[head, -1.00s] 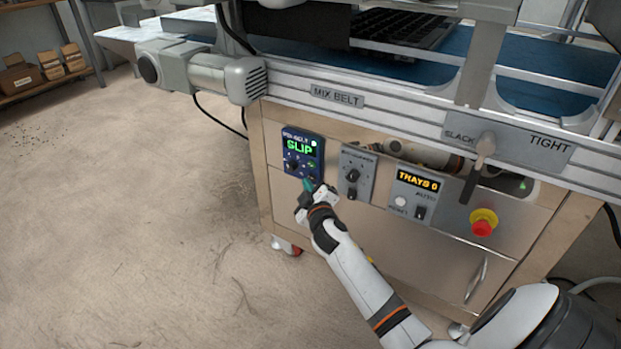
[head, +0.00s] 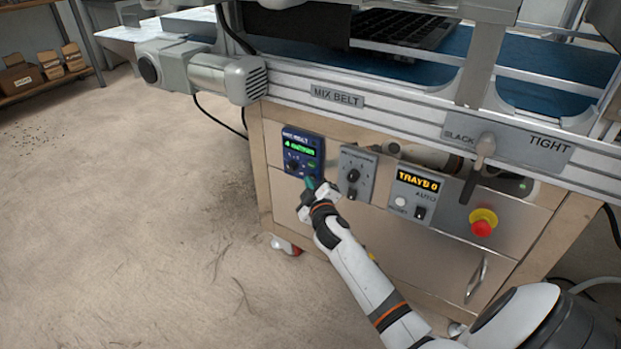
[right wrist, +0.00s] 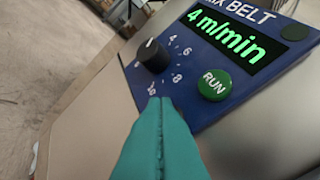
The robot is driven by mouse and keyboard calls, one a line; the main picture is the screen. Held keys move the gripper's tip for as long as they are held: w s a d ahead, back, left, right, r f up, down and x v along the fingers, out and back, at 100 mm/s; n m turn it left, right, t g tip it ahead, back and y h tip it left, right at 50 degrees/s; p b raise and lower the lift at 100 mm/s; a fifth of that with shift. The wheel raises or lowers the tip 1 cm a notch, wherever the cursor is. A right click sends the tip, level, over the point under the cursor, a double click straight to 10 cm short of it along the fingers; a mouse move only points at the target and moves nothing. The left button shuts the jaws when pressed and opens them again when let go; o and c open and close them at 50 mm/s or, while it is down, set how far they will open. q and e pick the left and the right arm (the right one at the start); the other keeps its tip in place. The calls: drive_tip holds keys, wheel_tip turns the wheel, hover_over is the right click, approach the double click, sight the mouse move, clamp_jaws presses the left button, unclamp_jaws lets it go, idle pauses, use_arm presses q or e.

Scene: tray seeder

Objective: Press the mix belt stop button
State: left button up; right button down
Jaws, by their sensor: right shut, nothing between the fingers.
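The blue mix belt control box (head: 301,166) is on the front of the machine's steel cabinet; it also fills the upper right of the right wrist view (right wrist: 190,97). Its display (right wrist: 228,36) reads "4 m/min" in green. A black speed knob (right wrist: 153,56) and a green RUN button (right wrist: 214,84) sit below it. A round lamp (right wrist: 295,32) at the upper right is dark. I cannot make out a stop button; my fingers hide part of the lower box. My right gripper (head: 310,184) is shut and empty, its teal fingertips (right wrist: 160,103) at the box's lower edge. My left gripper is not seen.
Right of the box are a grey knob panel (head: 356,173), a tray counter (head: 416,196) reading "TRAYS 0", and a red emergency knob (head: 482,224) on yellow. The slack/tight lever (head: 478,165) hangs above. Open floor (head: 120,220) lies to the left.

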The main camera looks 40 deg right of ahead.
drive_tip(key=shift+s+a, duration=0.2)
drive_tip(key=shift+a, duration=0.2)
drive_tip(key=shift+a, duration=0.15)
drive_tip(key=a, duration=0.1)
drive_tip(key=s+a, duration=0.1)
drive_tip(key=a, duration=0.1)
drive_tip(key=s+a, duration=0.1)
drive_tip(key=a, duration=0.1)
drive_tip(key=shift+s+a, duration=0.15)
idle(0.9)
